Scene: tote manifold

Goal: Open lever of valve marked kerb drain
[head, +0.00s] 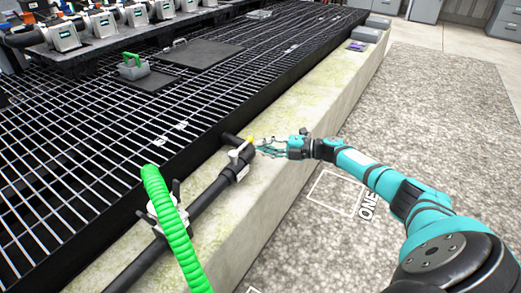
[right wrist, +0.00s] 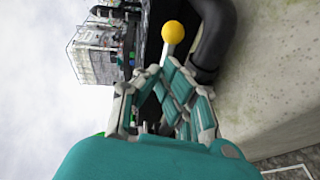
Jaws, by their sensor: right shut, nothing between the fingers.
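A small valve lever with a yellow knob (head: 251,139) stands on the black pipe (head: 208,194) along the concrete kerb in the head view. A pale tag or fitting (head: 240,156) sits beside it; I cannot read any marking. In the right wrist view the yellow ball knob (right wrist: 174,31) tops a short grey stem, just beyond my fingertips. My right gripper (head: 262,147) is shut and empty, close to the right of the lever. It also shows in the right wrist view (right wrist: 160,72). I cannot tell if it touches the stem. My left gripper is not in view.
A green ribbed hose (head: 171,225) rises in the foreground, near another pale fitting on the pipe. Black grating (head: 90,150) lies left of the concrete kerb (head: 305,115). Several tagged valves (head: 102,23) line the back left. The gravel floor (head: 440,120) at right is clear.

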